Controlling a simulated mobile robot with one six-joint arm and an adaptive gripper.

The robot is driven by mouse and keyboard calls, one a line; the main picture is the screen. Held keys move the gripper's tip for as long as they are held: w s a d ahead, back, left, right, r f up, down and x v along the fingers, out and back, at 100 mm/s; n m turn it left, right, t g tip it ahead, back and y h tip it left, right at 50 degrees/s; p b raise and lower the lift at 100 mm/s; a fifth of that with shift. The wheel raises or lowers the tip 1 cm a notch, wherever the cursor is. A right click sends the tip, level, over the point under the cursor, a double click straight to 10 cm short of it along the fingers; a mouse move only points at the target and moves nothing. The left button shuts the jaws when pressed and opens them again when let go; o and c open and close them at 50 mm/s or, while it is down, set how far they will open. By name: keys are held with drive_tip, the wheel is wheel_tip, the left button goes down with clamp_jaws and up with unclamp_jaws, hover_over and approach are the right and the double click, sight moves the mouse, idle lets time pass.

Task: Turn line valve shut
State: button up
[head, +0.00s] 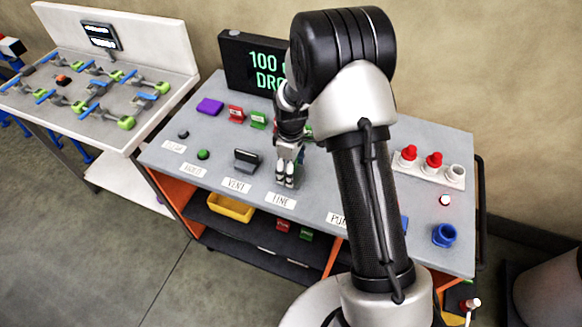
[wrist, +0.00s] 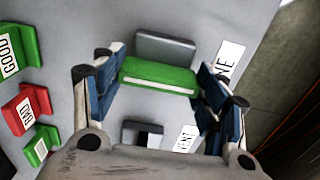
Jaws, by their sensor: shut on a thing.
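My gripper (head: 285,181) is down at the panel just behind that label. In the wrist view my gripper (wrist: 160,88) has a blue-padded finger at each end of the green handle and is shut on it.
The dark vent valve (head: 247,161) stands close to the left, behind its VENT label (head: 237,185). A black display (head: 252,63) with partly hidden green text stands behind. A purple block (head: 210,106) is far left.

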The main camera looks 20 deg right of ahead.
drive_tip(key=shift+m, duration=0.3)
drive_tip(key=m, duration=0.3)
drive_tip(key=shift+m, duration=0.3)
drive_tip(key=m, duration=0.4)
drive_tip(key=shift+m, duration=0.3)
drive_tip(key=m, duration=0.4)
drive_tip(key=shift+m, duration=2.5)
drive_tip(key=o, duration=1)
drive_tip(key=shift+o, duration=0.2)
drive_tip(key=shift+r, duration=0.1)
